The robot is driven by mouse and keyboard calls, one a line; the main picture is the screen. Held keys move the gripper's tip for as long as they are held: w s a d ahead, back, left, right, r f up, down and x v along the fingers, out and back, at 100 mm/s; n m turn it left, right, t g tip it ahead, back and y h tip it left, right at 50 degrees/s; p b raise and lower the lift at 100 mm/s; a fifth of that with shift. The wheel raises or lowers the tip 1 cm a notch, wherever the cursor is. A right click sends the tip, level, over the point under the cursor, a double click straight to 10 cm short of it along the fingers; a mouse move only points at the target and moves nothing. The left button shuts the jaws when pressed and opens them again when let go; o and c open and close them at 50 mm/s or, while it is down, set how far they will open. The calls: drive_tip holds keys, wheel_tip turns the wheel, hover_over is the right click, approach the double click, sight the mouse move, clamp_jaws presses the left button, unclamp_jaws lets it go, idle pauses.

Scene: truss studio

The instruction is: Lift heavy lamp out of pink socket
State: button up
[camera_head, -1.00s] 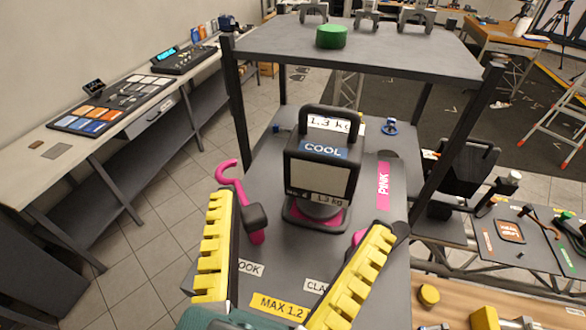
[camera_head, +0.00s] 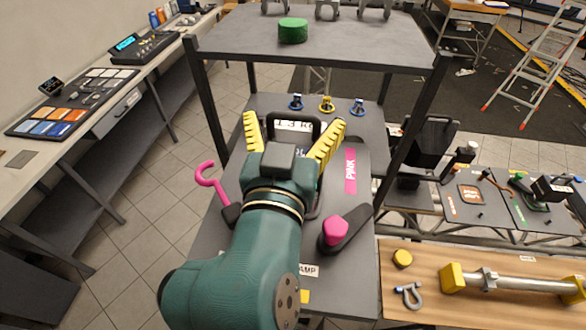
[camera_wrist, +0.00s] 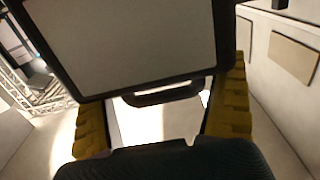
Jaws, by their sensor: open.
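The heavy lamp is a black box with a carry handle (camera_head: 293,117) and a white weight label. My gripper hides most of its body in the head view. In the wrist view its pale, black-framed panel (camera_wrist: 140,40) fills the top, with a dark handle-like bar (camera_wrist: 165,95) between my fingers. My gripper (camera_head: 294,122) is open, its yellow fingers on either side of the handle; I cannot tell whether they touch it. The lamp stands at the socket marked by the pink label (camera_head: 350,170); the socket itself is mostly hidden.
A pink hook (camera_head: 210,175) stands left of my arm and a pink-knobbed clamp (camera_head: 336,232) right of it. A grey upper shelf (camera_head: 345,45) on dark posts holds a green cylinder (camera_head: 293,30). Small blue and yellow fittings (camera_head: 326,103) sit behind the lamp.

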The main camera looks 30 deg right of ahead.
drive_tip(key=c, duration=1.1)
drive_tip(key=shift+s+r, duration=0.15)
drive_tip(key=shift+r, duration=0.2)
